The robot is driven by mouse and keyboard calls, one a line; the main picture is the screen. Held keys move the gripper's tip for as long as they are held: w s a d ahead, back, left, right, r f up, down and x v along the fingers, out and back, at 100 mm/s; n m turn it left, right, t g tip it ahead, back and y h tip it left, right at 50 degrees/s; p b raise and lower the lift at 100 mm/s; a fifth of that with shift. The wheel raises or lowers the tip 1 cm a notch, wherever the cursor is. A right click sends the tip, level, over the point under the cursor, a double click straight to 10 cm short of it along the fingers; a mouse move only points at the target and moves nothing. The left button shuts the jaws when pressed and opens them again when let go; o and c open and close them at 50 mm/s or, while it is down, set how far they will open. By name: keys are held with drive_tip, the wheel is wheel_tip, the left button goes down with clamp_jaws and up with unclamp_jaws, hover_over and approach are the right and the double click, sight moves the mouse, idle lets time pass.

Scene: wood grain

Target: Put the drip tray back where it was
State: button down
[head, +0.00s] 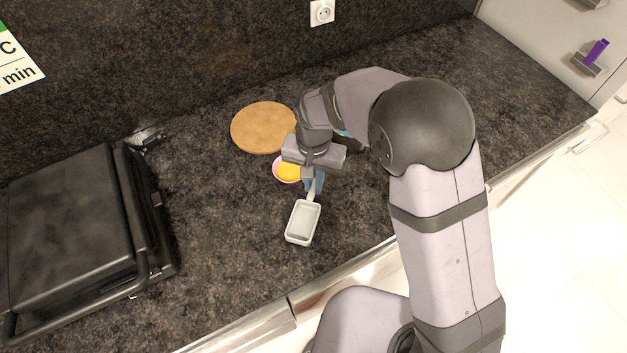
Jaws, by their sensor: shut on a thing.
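The drip tray (303,222) is a small pale grey rectangular tray with a short handle, in the head view near the counter's front edge. My gripper (314,187) is above the counter and shut on the tray's handle end. The tray extends from it toward the front of the counter. I cannot tell whether the tray touches the counter. A black contact grill (75,235) stands closed at the left. Its underside and the space beneath it are hidden.
A pink bowl with yellow contents (287,170) sits just left of my gripper, partly hidden by it. A round wooden board (263,128) lies behind it. A wall socket (321,12) is at the back. The dark counter between the grill and the tray is clear.

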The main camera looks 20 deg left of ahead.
drive_tip(key=shift+f, duration=0.25)
drive_tip(key=shift+f, duration=0.1)
drive_tip(key=c, duration=1.8)
unclamp_jaws()
wheel_tip(320, 180, up, 12)
drive_tip(key=b, duration=0.2)
drive_tip(key=shift+b, duration=0.35)
